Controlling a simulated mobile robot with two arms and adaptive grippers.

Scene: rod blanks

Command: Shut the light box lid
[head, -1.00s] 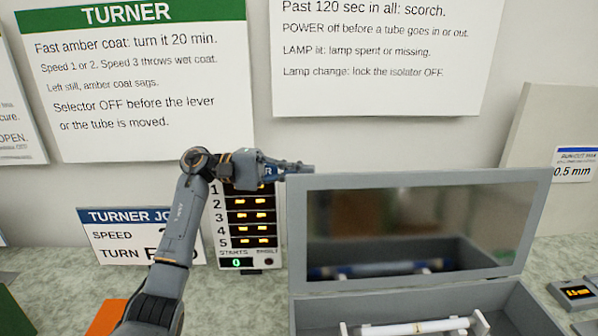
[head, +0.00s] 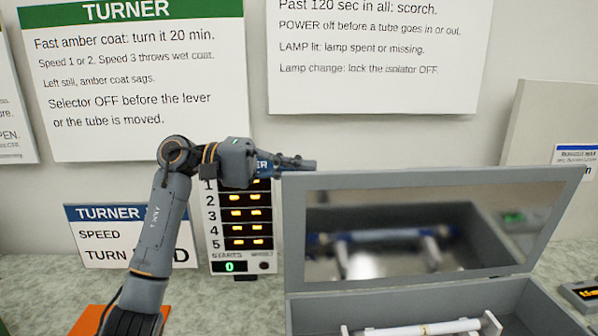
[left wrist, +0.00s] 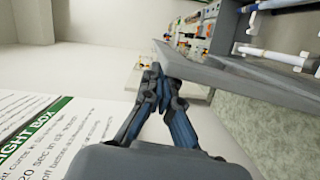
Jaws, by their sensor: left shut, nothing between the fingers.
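The light box (head: 520,300) is grey and stands open at the lower right of the head view. Its lid (head: 294,235) is raised, with a mirror-like inner face reflecting the inside. My left gripper (head: 312,163) is shut and empty, at the top left corner of the lid, its fingers pointing right. In the left wrist view, the closed fingertips (left wrist: 156,74) are beside the lid's edge (left wrist: 205,76), on its back side. Whether they touch it, I cannot tell. My right gripper is out of view.
A white tube (head: 425,328) rests on holders in the box. A panel with lit amber rows (head: 240,228) stands left of the lid, behind my arm. A turner card (head: 100,238) leans at the left.

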